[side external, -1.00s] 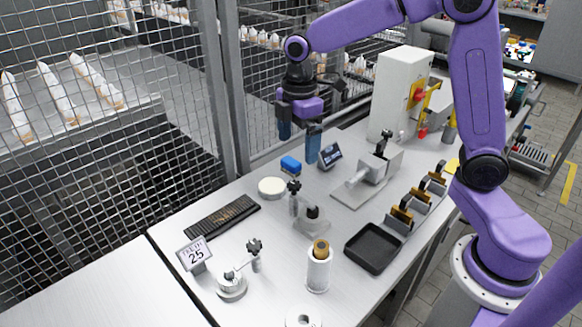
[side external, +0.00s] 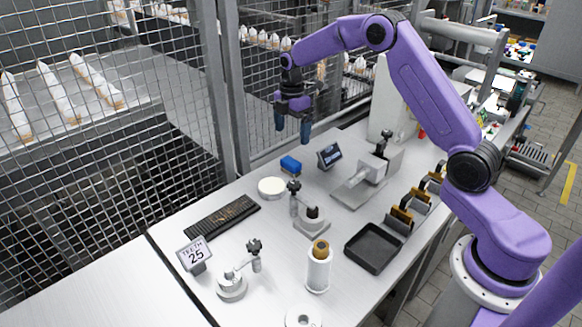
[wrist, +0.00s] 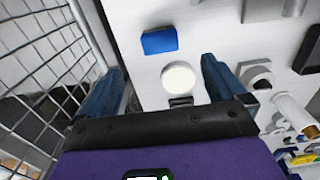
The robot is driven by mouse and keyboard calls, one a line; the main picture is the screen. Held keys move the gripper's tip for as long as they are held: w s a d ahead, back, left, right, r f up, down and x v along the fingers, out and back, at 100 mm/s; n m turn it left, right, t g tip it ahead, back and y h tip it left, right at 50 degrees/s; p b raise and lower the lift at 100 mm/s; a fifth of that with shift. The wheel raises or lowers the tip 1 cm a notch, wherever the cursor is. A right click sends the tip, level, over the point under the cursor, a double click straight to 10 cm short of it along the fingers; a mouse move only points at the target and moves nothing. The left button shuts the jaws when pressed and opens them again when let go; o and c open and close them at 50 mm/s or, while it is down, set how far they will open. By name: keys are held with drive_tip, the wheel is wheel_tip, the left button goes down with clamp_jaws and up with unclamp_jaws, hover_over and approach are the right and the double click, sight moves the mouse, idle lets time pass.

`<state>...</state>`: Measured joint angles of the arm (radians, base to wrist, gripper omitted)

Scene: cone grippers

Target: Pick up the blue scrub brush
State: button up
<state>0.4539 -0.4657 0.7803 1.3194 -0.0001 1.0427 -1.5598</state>
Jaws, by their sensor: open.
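The blue scrub brush (side external: 290,165) is a small blue block lying on the white table near its back edge, by the mesh fence. In the wrist view the brush (wrist: 159,40) shows whole, above and between my fingers. My gripper (side external: 292,138) is open and empty, with dark blue fingers pointing down. It hangs above the table's back edge, apart from the brush. In the wrist view my gripper (wrist: 160,68) has its two fingers spread wide, with nothing between them touching.
A round white disc (side external: 271,187) lies close in front of the brush. A small dark display (side external: 329,155) stands right of it, with a grey vise-like fixture (side external: 365,180) beyond. The mesh fence (side external: 240,90) rises close behind. A black slotted strip (side external: 222,217) lies nearer.

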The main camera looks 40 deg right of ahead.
sight(291, 161)
wheel_tip(291, 161, down, 12)
drive_tip(key=shift+a+f, duration=0.15)
drive_tip(key=shift+f, duration=0.1)
idle(0.4)
drive_tip(key=c, duration=1.1)
drive_tip(key=shift+o, duration=0.2)
